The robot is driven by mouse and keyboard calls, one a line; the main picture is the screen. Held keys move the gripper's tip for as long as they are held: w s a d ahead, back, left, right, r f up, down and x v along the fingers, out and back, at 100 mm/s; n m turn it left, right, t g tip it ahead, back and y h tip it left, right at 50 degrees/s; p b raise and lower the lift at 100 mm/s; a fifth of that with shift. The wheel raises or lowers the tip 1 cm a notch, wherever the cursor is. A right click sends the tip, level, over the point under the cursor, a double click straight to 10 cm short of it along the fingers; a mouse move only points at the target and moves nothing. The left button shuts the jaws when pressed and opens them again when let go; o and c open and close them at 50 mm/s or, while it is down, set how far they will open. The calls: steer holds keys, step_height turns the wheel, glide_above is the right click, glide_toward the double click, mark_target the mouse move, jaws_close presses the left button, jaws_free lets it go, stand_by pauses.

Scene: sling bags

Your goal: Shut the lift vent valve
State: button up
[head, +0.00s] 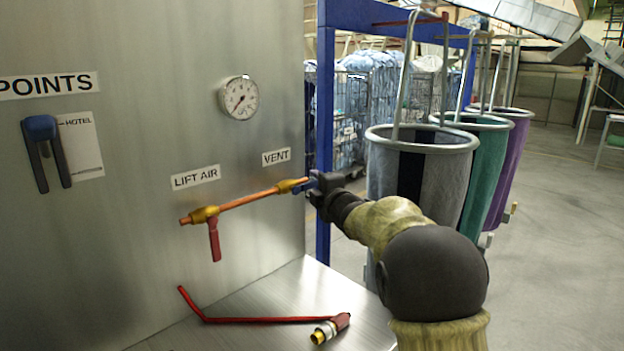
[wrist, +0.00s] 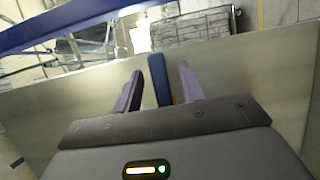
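A copper pipe (head: 250,199) runs along the metal panel under the labels LIFT AIR (head: 196,177) and VENT (head: 276,157). The vent valve (head: 290,185) is the brass body at its right end; its blue lever (head: 303,186) is mostly hidden by my gripper (head: 314,183). The lift air valve (head: 205,214) at the left end has a red lever (head: 214,240) hanging down. In the wrist view, the blue lever (wrist: 159,80) stands between the two fingers of my gripper (wrist: 160,88), with a gap on each side. My gripper is open around the lever.
A pressure gauge (head: 239,97) and a dark blue hook (head: 46,150) are on the panel. A red rod (head: 255,320) and a red-and-brass fitting (head: 330,328) lie on the metal shelf below. A blue post (head: 325,130) and hanging sling bags (head: 420,170) stand close to my arm.

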mark_target(316, 184)
steer(key=x, duration=0.3)
steer(key=shift+w+p, duration=0.1)
steer(key=shift+p, duration=0.2)
steer(key=shift+a, duration=0.15)
steer(key=c, duration=0.3)
jaws_close()
